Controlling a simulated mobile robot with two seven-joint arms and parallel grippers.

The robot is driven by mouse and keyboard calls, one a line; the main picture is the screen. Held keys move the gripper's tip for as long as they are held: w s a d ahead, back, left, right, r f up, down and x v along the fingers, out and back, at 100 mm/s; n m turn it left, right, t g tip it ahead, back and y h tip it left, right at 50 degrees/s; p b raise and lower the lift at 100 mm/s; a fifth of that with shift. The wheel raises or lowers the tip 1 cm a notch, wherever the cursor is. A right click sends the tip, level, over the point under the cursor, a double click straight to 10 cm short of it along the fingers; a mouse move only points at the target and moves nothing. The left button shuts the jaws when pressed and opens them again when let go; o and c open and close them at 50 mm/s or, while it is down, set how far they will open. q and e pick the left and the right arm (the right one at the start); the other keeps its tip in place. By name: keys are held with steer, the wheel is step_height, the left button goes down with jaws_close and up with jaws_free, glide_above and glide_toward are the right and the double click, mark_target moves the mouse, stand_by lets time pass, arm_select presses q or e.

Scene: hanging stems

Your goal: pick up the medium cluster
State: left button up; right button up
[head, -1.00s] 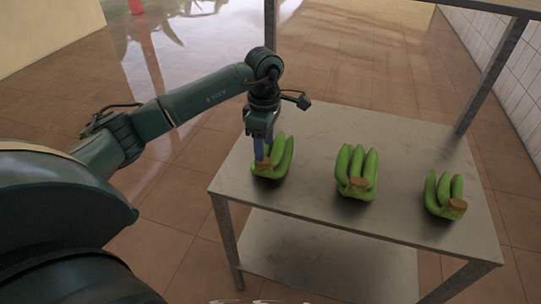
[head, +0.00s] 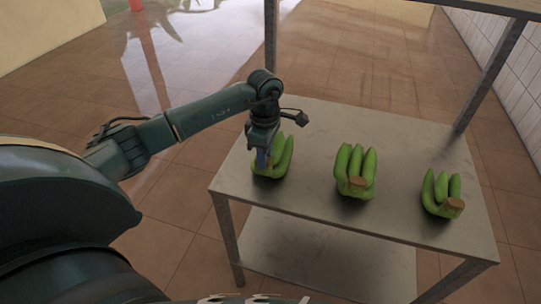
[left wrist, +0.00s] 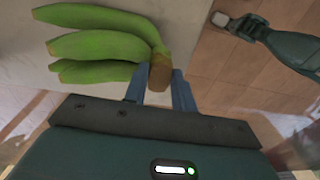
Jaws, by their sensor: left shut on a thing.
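A green banana cluster (head: 281,160) is at the left end of the table in the head view. It also shows in the left wrist view (left wrist: 95,42), with its brown cut stem (left wrist: 162,73) between two blue fingers. My left gripper (head: 262,158) is shut on that stem from above. The hand hides part of the cluster in the head view, and I cannot tell whether it is clear of the tabletop. A larger-looking cluster (head: 355,172) sits mid-table and a smaller-looking one (head: 441,195) at the right. My right gripper is not in view.
The grey table (head: 310,215) has bare room between and behind the clusters, and a lower shelf (head: 320,265) beneath. A metal post (head: 492,75) rises at the back right and another (head: 271,40) at the back left.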

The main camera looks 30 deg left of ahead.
arm_select(q)
jaws_close()
steer(key=shift+r, duration=0.1)
